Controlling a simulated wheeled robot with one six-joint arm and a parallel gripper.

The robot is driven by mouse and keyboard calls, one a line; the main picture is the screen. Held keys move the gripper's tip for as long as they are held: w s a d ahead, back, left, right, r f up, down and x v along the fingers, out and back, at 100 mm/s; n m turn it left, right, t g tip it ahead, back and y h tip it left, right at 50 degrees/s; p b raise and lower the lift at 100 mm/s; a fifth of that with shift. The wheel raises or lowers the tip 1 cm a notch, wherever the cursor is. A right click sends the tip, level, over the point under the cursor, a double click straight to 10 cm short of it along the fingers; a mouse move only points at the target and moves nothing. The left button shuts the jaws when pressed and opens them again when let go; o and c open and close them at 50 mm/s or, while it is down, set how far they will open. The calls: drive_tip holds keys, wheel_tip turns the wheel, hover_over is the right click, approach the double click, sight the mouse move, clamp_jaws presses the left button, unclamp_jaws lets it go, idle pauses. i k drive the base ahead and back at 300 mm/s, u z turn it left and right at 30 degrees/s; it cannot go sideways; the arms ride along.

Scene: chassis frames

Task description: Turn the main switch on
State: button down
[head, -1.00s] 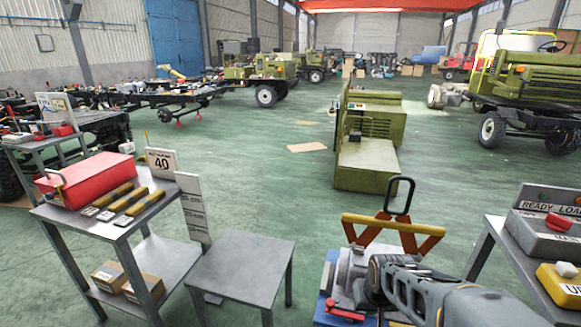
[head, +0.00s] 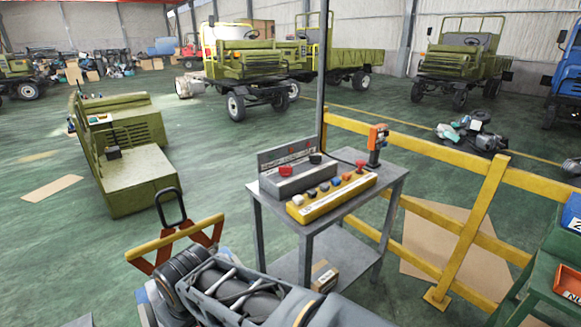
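On the metal table to the right of my arm stands a grey console (head: 298,176) with a red knob (head: 286,171) and a black knob (head: 315,158). In front of it lies a yellow control box (head: 332,198) with several coloured buttons. An orange device with a black top (head: 377,143) stands at the table's far right corner. The labels are too small to read, so I cannot tell which control is the main switch or how it is set. My grey arm shows at the bottom, short of the table; I cannot make out the gripper's fingers.
The metal table (head: 345,228) has a box (head: 323,277) on its lower shelf. A yellow railing (head: 465,217) runs behind and right of it. A green machine (head: 135,170) stands at left. Green stands (head: 555,265) are at the right edge. Open floor lies behind the table.

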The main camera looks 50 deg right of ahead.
sight(284, 172)
drive_tip(key=z, duration=2.45)
drive_tip(key=k, duration=1)
drive_tip(key=z, duration=0.75)
drive_tip(key=i, duration=1.7)
drive_tip(key=u, duration=1.85)
drive_tip(key=i, duration=0.85)
drive_tip(key=u, duration=0.9)
